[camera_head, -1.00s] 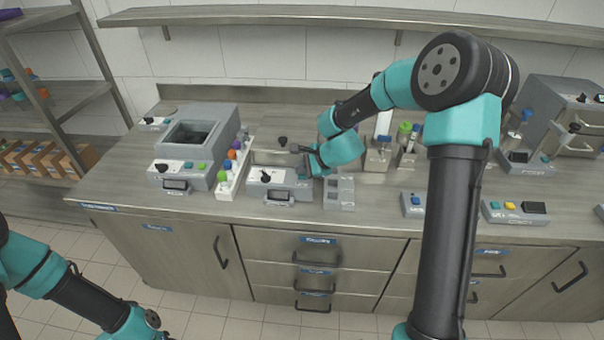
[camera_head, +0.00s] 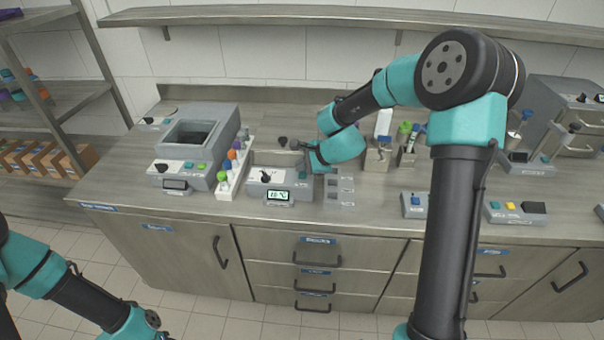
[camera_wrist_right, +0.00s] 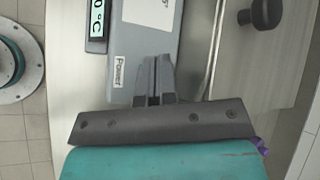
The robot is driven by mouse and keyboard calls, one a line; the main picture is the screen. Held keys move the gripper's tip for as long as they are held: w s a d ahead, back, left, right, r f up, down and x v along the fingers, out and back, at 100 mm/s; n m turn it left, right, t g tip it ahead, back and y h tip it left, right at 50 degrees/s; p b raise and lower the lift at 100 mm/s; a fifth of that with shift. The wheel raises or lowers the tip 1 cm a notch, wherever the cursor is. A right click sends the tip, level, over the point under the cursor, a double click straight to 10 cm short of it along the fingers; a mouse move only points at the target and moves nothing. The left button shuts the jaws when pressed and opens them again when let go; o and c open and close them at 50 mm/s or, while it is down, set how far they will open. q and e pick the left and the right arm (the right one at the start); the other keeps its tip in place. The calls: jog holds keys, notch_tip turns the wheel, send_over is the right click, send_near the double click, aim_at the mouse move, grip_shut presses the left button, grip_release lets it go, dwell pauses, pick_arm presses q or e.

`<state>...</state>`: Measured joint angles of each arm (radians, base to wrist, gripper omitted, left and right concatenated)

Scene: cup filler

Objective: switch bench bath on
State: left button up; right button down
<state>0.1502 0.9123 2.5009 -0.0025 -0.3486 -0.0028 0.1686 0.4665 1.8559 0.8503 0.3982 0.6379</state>
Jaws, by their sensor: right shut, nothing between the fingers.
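The bench bath (camera_head: 257,189) is the low grey unit with an open basin at the middle of the counter. Its front display (camera_head: 278,196) is lit and reads about 10 °C; the lit display also shows in the right wrist view (camera_wrist_right: 97,18). My right gripper (camera_head: 302,172) is shut and empty at the right end of the bath's panel. In the right wrist view its closed fingers (camera_wrist_right: 154,72) are over the panel beside the "Power" label (camera_wrist_right: 119,70). They hide the power switch, and I cannot tell whether they touch it. My left gripper is out of view.
A larger grey bath-like unit (camera_head: 225,140) stands to the left, with a white rack (camera_head: 225,190) of coloured-cap bottles between. A grey slotted block (camera_head: 340,190) stands just right of my right gripper.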

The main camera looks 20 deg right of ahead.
aim_at(302, 175)
jog(key=shift+r, duration=3)
